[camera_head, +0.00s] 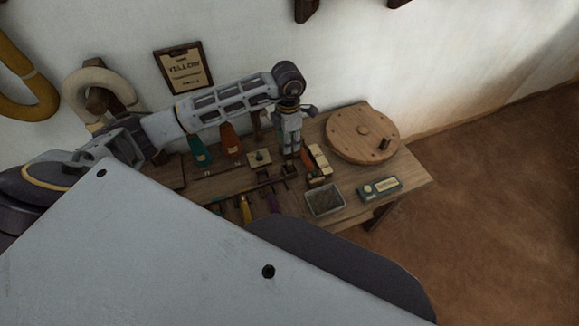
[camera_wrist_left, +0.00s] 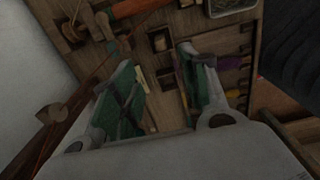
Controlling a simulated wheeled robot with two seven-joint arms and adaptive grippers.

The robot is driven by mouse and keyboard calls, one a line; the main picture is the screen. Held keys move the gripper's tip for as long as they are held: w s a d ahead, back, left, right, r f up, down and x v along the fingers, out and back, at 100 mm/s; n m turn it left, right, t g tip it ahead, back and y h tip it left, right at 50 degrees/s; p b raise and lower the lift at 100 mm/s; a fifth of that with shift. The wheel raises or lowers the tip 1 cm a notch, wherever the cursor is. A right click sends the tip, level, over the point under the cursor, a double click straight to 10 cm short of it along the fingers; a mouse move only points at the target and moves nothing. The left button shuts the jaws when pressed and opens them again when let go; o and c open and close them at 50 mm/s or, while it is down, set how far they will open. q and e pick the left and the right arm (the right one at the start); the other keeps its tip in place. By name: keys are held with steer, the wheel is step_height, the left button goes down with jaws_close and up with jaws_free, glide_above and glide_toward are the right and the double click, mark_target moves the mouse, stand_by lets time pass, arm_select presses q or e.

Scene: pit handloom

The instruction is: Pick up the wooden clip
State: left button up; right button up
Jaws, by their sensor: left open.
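My left gripper (camera_head: 291,155) points down over the wooden bench, beside a pale wooden block (camera_head: 319,157) with a red-orange part. In the left wrist view, its green-padded fingers (camera_wrist_left: 157,57) stand apart, with nothing visibly held. A small dark wooden piece with a square recess (camera_wrist_left: 159,40) lies beyond and between the fingertips. Thin pale wooden strips (camera_wrist_left: 147,84) show lower in the gap. I cannot tell for certain which small piece is the wooden clip; the picture is dark and the gripper hides part of the bench. My right gripper is not in view.
The bench (camera_head: 413,175) also holds a round wooden disc (camera_head: 350,132), a grey tray (camera_head: 325,199), a small labelled box (camera_head: 380,188), and teal (camera_head: 199,149) and orange (camera_head: 231,140) items. The white wall is close behind. Open floor (camera_head: 500,220) lies right.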

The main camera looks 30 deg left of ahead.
arm_select(q)
glide_above(289, 162)
step_height(289, 162, down, 8)
steer(key=shift+r, duration=0.1)
steer(key=shift+f, duration=0.45)
steer(key=shift+d+f, duration=0.1)
steer(key=shift+f, duration=0.65)
step_height(289, 162, down, 3)
steer(key=shift+f, duration=0.3)
steer(key=shift+c, duration=0.4)
steer(key=c, duration=0.7)
steer(key=shift+c, duration=0.4)
step_height(289, 162, up, 9)
steer(key=shift+f, duration=0.1)
steer(key=shift+r, duration=0.5)
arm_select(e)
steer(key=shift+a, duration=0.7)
